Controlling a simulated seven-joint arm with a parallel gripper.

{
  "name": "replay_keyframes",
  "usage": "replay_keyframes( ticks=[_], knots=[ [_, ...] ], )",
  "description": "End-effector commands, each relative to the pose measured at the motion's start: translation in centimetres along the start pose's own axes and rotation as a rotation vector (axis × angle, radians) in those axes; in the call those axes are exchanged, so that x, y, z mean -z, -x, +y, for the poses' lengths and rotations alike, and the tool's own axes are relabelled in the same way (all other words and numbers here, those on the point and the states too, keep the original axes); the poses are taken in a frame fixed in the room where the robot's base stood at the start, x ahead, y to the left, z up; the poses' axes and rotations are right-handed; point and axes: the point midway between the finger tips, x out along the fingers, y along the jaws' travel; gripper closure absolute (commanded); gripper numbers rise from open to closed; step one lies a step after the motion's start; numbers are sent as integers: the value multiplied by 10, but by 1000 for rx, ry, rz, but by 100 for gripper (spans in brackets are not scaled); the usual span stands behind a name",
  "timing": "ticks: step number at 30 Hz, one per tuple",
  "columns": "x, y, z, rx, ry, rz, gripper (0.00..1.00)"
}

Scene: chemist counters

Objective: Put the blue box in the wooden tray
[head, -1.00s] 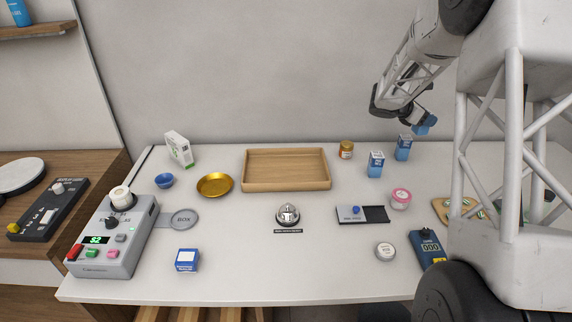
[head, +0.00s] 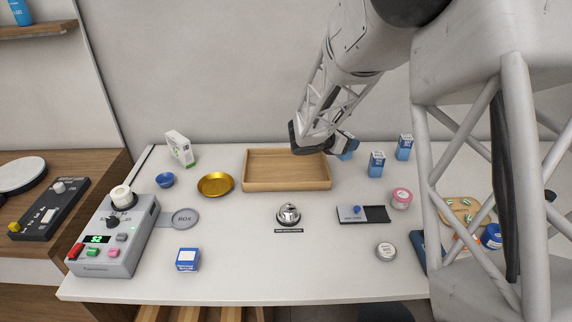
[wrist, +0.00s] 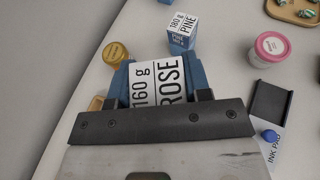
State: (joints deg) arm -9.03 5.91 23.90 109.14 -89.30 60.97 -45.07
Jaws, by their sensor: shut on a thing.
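A blue box (wrist: 198,74) with a white label reading "160 g ROSE" is between the fingers of my gripper (wrist: 163,100) in the wrist view. The gripper is shut on it. In the head view my gripper (head: 338,142) holds the blue box (head: 348,152) up at the right end of the wooden tray (head: 287,185), toward the back of the counter. The tray is a shallow rectangle and looks empty; the gripper covers its back right corner. A small wooden piece (wrist: 96,103), perhaps the tray's corner, shows at left in the wrist view.
Two similar blue boxes (head: 376,165) (head: 404,148) stand right of the tray. An amber jar (wrist: 116,53) shows in the wrist view. A pink jar (head: 401,198), ink pad (head: 362,214), bell (head: 288,214) and gold dish (head: 215,184) surround the tray. A blue-white box (head: 187,260) stands front left.

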Motion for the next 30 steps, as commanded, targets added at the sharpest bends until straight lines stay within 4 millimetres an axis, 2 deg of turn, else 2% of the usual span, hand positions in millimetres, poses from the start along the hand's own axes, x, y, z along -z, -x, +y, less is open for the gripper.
replay_keyframes(
  ticks=[1, 6, 18, 24, 30],
  knots=[
    [9, 13, 2, -20, 9, 0, 84],
    [34, 51, 3, -80, 33, 2, 84],
    [90, 130, -6, -213, 87, 7, 84],
    [105, 152, -11, -252, 102, 9, 84],
    [111, 160, -13, -265, 108, 10, 84]
  ],
)
